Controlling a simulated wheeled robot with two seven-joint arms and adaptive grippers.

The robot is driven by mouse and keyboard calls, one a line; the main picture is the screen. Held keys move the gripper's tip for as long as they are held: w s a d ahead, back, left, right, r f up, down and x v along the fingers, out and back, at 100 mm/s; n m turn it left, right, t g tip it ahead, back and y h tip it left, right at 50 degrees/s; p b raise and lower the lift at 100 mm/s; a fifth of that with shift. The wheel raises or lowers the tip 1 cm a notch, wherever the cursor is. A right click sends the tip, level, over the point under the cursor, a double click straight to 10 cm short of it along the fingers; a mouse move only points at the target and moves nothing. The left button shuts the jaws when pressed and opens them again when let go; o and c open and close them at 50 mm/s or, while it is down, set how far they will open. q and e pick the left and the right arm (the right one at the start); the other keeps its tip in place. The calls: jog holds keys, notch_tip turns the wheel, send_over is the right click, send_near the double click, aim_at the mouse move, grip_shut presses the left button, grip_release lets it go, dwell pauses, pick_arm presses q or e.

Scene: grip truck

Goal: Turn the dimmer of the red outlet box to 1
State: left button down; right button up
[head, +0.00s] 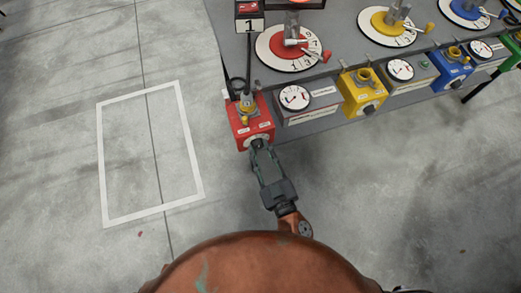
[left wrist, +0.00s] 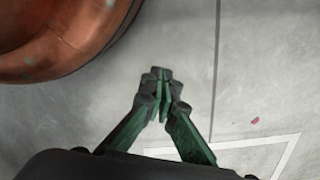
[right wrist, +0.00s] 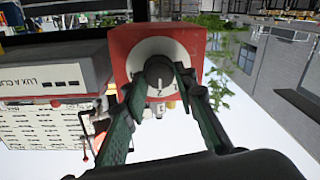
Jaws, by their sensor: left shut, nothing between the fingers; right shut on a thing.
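The red outlet box (head: 250,122) hangs at the left front corner of the grey table. Its dark dimmer knob (right wrist: 158,70) sits on a white round dial (right wrist: 158,48) in the right wrist view. A mark like a 2 shows just below the knob; the exact setting is hard to read. My right gripper (head: 258,148) is at the box's front, its fingers shut on the knob from both sides; it also shows in the right wrist view (right wrist: 158,80). My left gripper (left wrist: 162,76) is shut and empty above the floor, outside the head view.
A yellow outlet box (head: 362,92) and a blue outlet box (head: 452,70) hang along the table (head: 340,48) to the right, with white-faced meters between. Dials with coloured centres stand on top. A white rectangle (head: 101,150) marks the clear floor at left.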

jog(key=shift+r+n+p, duration=0.25)
jog(key=shift+n+p, duration=0.65)
jog(key=shift+p, duration=0.2)
jog(key=n+p, duration=0.3)
jog(key=n, duration=0.1)
jog(key=shift+a+f, duration=0.1)
pick_arm(q)
jog(key=s+a+f, duration=0.2)
jog(key=s+f, duration=0.8)
jog(key=s, duration=0.2)
jog(key=shift+s+m+p, duration=0.2)
jog(key=shift+m+p, duration=0.1)
jog(key=shift+p, duration=0.1)
pick_arm(e)
jog(key=shift+f+n, duration=0.1)
jog(key=shift+n, duration=0.8)
pick_arm(q)
jog(key=shift+f, duration=0.15)
pick_arm(e)
jog(key=o, duration=1.2)
jog(key=shift+c, duration=0.2)
pick_arm(q)
jog(key=shift+a, duration=0.1)
pick_arm(e)
jog(key=shift+s, duration=0.15)
